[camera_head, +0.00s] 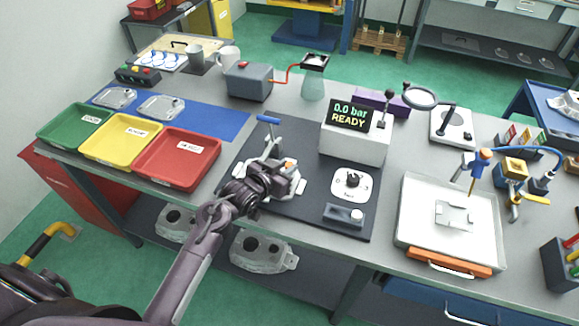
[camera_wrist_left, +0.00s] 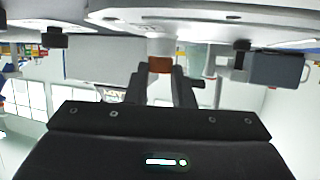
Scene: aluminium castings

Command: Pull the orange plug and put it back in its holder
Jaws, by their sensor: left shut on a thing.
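The orange plug (camera_head: 290,163) shows at the grey casting (camera_head: 296,184) on the dark mat. My left gripper (camera_head: 283,172) reaches over the casting from the front left. In the left wrist view the orange plug (camera_wrist_left: 160,64) sits between the two dark fingertips (camera_wrist_left: 161,75), which are shut on it. Whether the plug is still seated in the casting's port is hard to tell, as the gripper covers part of it. My right gripper is out of view.
A blue-handled clamp (camera_head: 268,120) rises beside the casting. A red tray (camera_head: 178,158) lies left, a white tray (camera_head: 406,225) right. The mat's front middle is bare.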

